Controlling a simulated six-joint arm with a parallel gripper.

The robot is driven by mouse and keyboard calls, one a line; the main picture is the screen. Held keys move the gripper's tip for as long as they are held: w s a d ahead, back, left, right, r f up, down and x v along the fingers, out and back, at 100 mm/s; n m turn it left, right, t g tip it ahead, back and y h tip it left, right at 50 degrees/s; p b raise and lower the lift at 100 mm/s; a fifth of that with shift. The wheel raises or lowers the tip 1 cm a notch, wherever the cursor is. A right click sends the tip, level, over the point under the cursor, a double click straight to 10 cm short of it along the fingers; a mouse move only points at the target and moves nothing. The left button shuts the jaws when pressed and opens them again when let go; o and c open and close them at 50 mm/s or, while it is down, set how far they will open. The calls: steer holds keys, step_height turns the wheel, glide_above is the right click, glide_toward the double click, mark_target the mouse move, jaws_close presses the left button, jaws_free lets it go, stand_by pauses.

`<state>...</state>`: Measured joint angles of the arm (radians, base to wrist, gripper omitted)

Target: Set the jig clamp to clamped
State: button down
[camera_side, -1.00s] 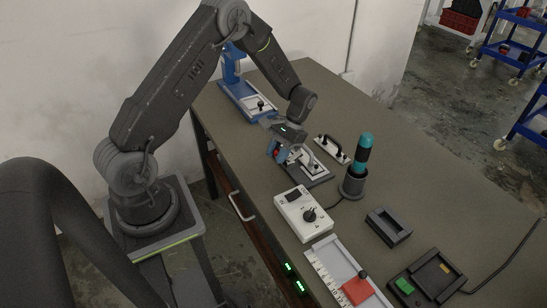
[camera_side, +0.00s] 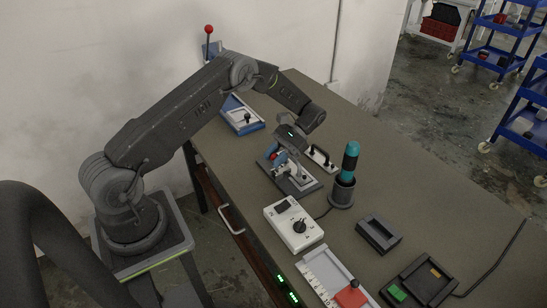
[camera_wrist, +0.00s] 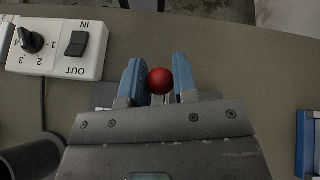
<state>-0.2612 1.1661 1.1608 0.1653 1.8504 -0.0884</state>
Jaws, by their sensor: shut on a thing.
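The jig clamp (camera_side: 301,184) sits on the table in the side view, with a dark base, a white plate and a grey metal arm. My gripper (camera_side: 274,153) is low at its far left end. In the wrist view the blue fingers of my gripper (camera_wrist: 159,80) are shut on a red ball knob (camera_wrist: 160,81), with one finger on each side of it. The knob is the clamp's handle end. The rest of the handle and most of the clamp are hidden under the gripper in the wrist view. I cannot tell whether the clamp's arm presses down.
A white dial box (camera_side: 292,223) stands nearer the camera. A teal-handled tool in a dark holder (camera_side: 342,192) and a black-handled plate (camera_side: 319,158) are to the right. Dark trays (camera_side: 378,235) lie at front right.

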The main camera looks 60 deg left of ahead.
steer(key=c, duration=0.9)
jaws_free()
steer(key=shift+r, duration=0.1)
steer(key=shift+r, duration=0.35)
steer(key=r, duration=0.2)
steer(key=a+r, duration=0.1)
steer(key=r, duration=0.1)
steer(key=shift+s, duration=0.4)
steer(key=s+a+r, duration=0.6)
steer(key=s+a, duration=0.1)
steer(key=shift+a, duration=0.25)
